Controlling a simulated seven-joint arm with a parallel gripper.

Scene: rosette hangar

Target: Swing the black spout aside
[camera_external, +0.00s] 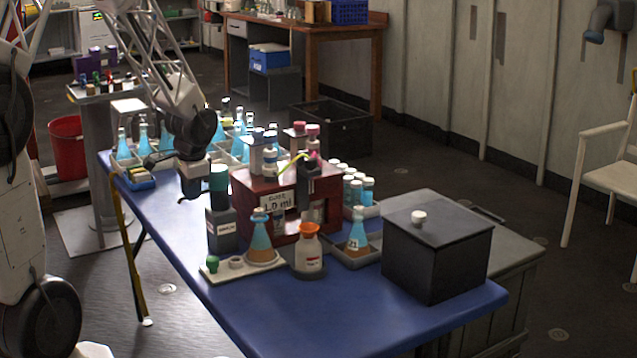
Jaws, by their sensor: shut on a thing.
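A grey bottle (222,232) with a white label and a tall teal top (219,178) stands on the blue table, left of a dark red wooden box. My gripper (190,193) is at the left side of the teal top, pointing down. It is shut on a small dark part there, which appears to be the black spout. The spout blends with my dark fingers, so its outline and direction are hard to tell.
The dark red box (258,218) carries a "1.0 ml" card and small bottles. A black lidded box (436,252) is at right. The blue table's front (345,322) is clear.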

